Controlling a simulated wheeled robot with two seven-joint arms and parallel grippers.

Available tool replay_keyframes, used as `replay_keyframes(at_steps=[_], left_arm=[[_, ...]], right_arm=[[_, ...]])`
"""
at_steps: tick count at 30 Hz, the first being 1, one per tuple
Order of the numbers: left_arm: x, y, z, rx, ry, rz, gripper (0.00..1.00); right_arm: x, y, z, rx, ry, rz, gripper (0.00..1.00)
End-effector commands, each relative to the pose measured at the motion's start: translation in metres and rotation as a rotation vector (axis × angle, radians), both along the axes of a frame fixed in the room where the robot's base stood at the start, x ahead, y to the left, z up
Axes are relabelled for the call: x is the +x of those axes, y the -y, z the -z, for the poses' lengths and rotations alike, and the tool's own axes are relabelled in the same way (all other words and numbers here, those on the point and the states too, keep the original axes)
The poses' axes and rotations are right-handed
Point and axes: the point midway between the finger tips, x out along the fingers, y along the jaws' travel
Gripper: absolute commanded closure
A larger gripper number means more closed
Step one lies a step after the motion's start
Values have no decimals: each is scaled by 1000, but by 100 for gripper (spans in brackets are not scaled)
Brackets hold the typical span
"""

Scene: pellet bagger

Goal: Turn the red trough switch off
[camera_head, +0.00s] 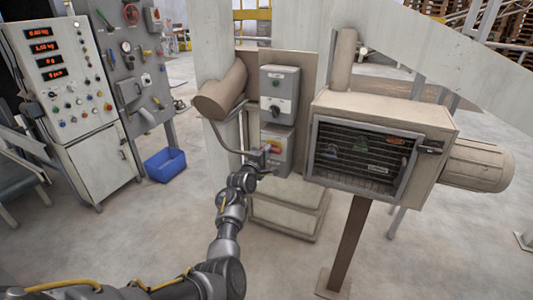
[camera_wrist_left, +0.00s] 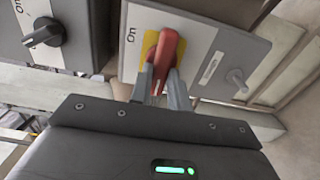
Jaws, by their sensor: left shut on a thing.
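The red trough switch (camera_head: 273,147) is a red handle on a yellow plate, on the front of a grey box (camera_head: 288,157) low on the post. In the left wrist view the red handle (camera_wrist_left: 170,48) stands out from its plate (camera_wrist_left: 150,45), with the word "On" printed beside it. My left gripper (camera_head: 266,158) is at the switch. In the left wrist view its fingers (camera_wrist_left: 161,88) are shut on the red handle, one on each side. My right gripper is not in view.
A grey box with a black knob (camera_head: 275,110) sits just above the red switch; that knob (camera_wrist_left: 42,32) also shows in the wrist view. A meshed machine cabinet (camera_head: 440,160) stands close on the right. A brown spout (camera_head: 222,92) and bent pipe are at the upper left.

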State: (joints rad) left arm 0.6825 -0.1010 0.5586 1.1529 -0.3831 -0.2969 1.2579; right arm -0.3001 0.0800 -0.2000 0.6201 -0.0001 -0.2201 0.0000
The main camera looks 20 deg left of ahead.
Motion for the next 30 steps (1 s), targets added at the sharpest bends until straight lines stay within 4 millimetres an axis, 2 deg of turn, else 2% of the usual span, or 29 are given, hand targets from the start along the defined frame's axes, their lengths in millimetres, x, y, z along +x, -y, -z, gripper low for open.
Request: replay_keyframes(at_steps=[10, 11, 15, 25, 30], left_arm=[[0, 0, 0, -5, 0, -1, 100], [0, 0, 0, -5, 0, -1, 79], [0, 0, 0, -4, 0, -1, 61], [-2, 0, 0, -2, 0, 0, 60], [-17, 0, 2, -1, 1, -1, 60]], right_arm=[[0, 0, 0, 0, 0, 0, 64], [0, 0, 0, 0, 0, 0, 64], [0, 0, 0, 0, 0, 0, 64], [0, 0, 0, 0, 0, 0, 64], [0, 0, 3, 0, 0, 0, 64]])
